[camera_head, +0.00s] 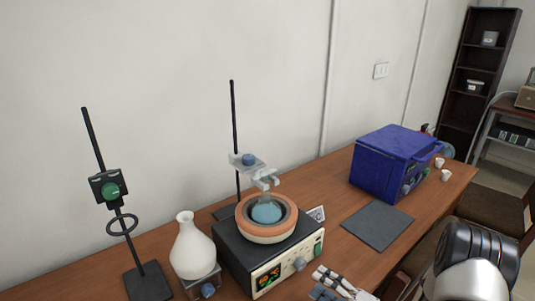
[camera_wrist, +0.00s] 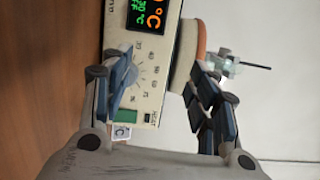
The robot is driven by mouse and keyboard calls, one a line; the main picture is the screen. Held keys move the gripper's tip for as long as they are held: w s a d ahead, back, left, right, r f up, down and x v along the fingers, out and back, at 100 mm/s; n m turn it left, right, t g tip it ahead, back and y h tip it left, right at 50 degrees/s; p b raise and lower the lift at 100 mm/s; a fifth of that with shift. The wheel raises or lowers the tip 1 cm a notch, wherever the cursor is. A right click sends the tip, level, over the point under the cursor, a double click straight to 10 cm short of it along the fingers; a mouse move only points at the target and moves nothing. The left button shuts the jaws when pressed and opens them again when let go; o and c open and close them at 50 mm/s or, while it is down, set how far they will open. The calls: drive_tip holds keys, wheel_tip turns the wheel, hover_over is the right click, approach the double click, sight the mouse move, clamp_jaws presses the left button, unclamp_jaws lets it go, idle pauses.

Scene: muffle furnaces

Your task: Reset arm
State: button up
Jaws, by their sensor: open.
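My gripper (camera_wrist: 165,72) is open in the wrist view, with its two dark jointed fingers apart and nothing held between them. It also shows at the bottom edge of the head view (camera_head: 332,283), close to the front right of the heater, and is partly cut off. The dark heater (camera_head: 255,259) has a cream front panel with a lit display and knobs. In the wrist view the heater panel (camera_wrist: 148,85) appears turned sideways beyond the fingers. I cannot tell whether a finger touches it.
An orange ring-shaped bath (camera_head: 245,228) sits on the heater beside a clamp stand (camera_head: 234,120). A white flask (camera_head: 192,250) and a ring stand (camera_head: 148,280) are left. A grey mat (camera_head: 377,226) and blue furnace (camera_head: 388,165) are right; the mat is bare.

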drive_tip(key=s+a+r+n+g+h, duration=0.2)
drive_tip(key=s+a+r+n+g, duration=0.6)
drive_tip(key=s+a+r+g, duration=0.55)
drive_tip(key=s+d+r+n+t+h, duration=0.1)
drive_tip(key=s+d+r+t+h, duration=0.5)
drive_tip(key=s+d+r+h, duration=0.4)
drive_tip(key=s+h, duration=0.1)
drive_tip(key=s, duration=0.2)
drive_tip(key=shift+d, duration=0.25)
